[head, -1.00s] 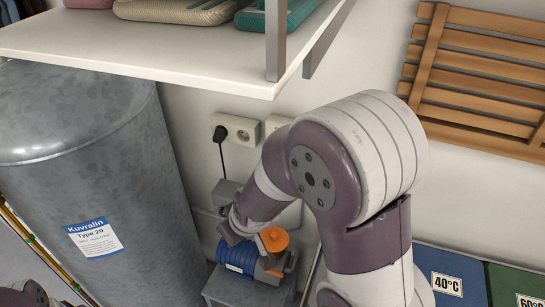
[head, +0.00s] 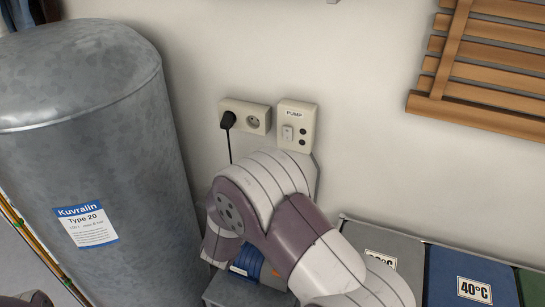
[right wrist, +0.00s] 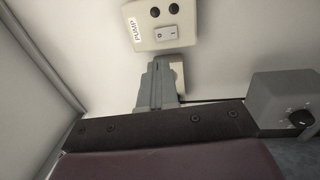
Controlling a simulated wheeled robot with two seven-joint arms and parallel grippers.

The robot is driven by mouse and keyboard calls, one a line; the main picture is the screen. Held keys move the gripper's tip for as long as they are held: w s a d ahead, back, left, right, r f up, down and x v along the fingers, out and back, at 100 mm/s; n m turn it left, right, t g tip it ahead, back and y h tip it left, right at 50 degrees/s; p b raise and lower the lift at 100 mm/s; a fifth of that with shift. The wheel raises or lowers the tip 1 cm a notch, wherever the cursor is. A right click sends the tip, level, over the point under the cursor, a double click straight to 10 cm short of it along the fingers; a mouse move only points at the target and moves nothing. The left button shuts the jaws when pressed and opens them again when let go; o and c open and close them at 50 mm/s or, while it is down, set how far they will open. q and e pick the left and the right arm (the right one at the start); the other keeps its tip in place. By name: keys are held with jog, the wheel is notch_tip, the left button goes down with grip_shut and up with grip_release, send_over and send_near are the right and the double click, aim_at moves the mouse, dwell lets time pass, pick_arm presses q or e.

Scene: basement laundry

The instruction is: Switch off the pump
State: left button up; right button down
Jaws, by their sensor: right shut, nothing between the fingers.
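The pump switch plate (head: 310,127), cream and labelled PUMP, is on the wall in the head view, with a white rocker switch (head: 287,132) and two dark round spots beside it. The right wrist view shows the plate (right wrist: 146,43) and its rocker (right wrist: 167,32) at the top. My right gripper (right wrist: 160,66) is shut and empty there, its fingertips just below the plate in the picture; I cannot tell whether they touch it. In the head view my right arm hides this gripper. The blue pump (head: 247,262) is partly hidden behind the arm. My left gripper is out of view.
A double socket (head: 256,110) with a black plug (head: 228,120) is left of the plate. A large grey tank (head: 120,150) stands at left. Labelled bins (head: 470,270) are at lower right, a wooden rack (head: 500,70) above. A grey box with a dial (right wrist: 275,92) is beside the gripper.

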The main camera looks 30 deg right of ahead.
aim_at(288, 131)
jog(key=x, duration=1.2)
jog(key=shift+w+d, duration=0.25)
jog(key=shift+r, duration=0.1)
